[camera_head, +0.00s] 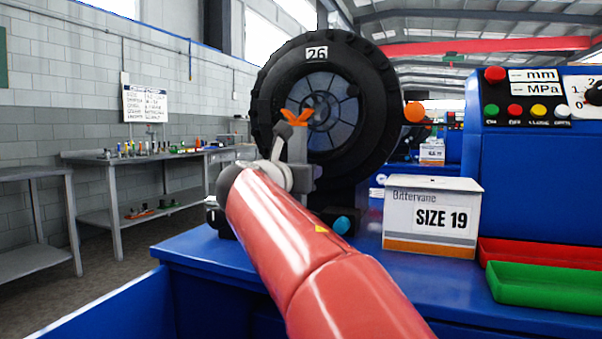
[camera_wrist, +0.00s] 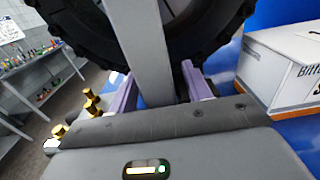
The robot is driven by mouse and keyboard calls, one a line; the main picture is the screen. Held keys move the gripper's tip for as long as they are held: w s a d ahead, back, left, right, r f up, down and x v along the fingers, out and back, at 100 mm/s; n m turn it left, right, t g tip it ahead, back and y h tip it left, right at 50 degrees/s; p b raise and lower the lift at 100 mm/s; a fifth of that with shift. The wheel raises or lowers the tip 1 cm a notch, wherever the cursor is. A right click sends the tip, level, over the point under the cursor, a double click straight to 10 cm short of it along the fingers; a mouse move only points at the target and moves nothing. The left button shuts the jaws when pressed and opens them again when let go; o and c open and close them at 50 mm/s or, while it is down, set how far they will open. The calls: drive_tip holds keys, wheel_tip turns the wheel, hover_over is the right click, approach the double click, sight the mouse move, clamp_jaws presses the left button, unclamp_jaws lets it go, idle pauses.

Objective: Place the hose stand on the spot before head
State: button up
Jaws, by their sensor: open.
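The hose stand (camera_head: 298,145) is a grey upright post with an orange fork on top, standing in front of the crimper head (camera_head: 383,95), a large black ring marked 26. In the wrist view the grey post (camera_wrist: 147,50) rises between the purple fingers of my gripper (camera_wrist: 158,88). The gripper is open, with the post between its fingers; I cannot tell whether either finger touches it. The stand's base is hidden behind my wrist and arm. I cannot make out a marked spot before the head.
A white SIZE 19 box (camera_head: 400,220) stands on the blue bench (camera_head: 400,285), right of the stand. Red (camera_head: 540,252) and green (camera_head: 540,288) trays lie further right. Brass fittings (camera_wrist: 91,105) show left of my gripper. A side table (camera_head: 100,157) stands along the left wall.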

drive_tip(key=b+v, duration=0.1)
drive_tip(key=v, duration=1)
drive_tip(key=shift+s, duration=0.2)
